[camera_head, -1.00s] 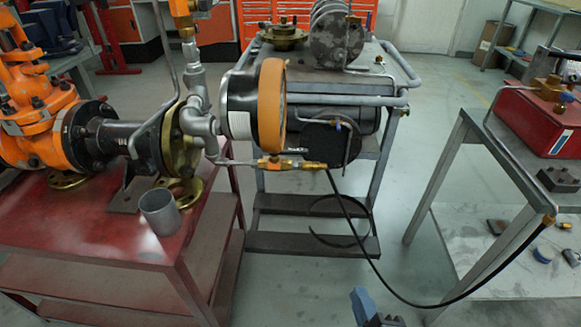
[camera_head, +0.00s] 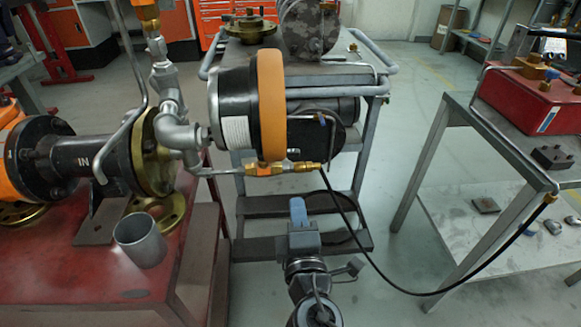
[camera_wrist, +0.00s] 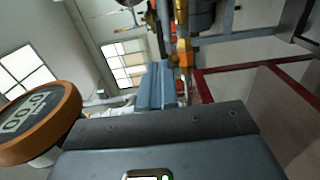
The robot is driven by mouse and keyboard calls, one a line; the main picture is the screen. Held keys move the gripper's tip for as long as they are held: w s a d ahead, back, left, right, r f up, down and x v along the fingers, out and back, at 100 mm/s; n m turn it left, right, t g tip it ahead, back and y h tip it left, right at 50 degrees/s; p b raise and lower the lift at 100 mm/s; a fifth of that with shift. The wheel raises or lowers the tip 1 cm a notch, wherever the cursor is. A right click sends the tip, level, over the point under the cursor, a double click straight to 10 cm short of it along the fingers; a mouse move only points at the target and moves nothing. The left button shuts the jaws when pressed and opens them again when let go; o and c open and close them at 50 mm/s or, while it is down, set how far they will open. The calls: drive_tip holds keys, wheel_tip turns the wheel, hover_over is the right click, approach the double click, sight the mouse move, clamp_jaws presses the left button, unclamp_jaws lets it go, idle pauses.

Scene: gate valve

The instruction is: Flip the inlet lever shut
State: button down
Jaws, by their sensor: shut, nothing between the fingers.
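The black inlet pipe (camera_head: 83,165), marked IN, ends in a brass flange (camera_head: 150,155) on the left bench. Grey pipework (camera_head: 175,115) leads from it to a small orange and brass valve fitting (camera_head: 265,170) below the orange-rimmed gauge (camera_head: 270,105). In the wrist view, my blue-grey fingers (camera_wrist: 157,85) point toward orange and brass fittings (camera_wrist: 183,50).
A grey cup (camera_head: 140,240) stands on the red left bench (camera_head: 100,290). A grey cart (camera_head: 370,190) stands behind my gripper. A black hose (camera_head: 365,255) hangs from the fitting to the right bench (camera_head: 450,130), which carries a red box (camera_head: 535,100). Open floor lies between them.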

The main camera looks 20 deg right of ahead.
sight(291, 156)
drive_tip(key=x, duration=1.4)
drive_tip(key=shift+p, duration=0.4)
drive_tip(key=shift+d+f, duration=0.1)
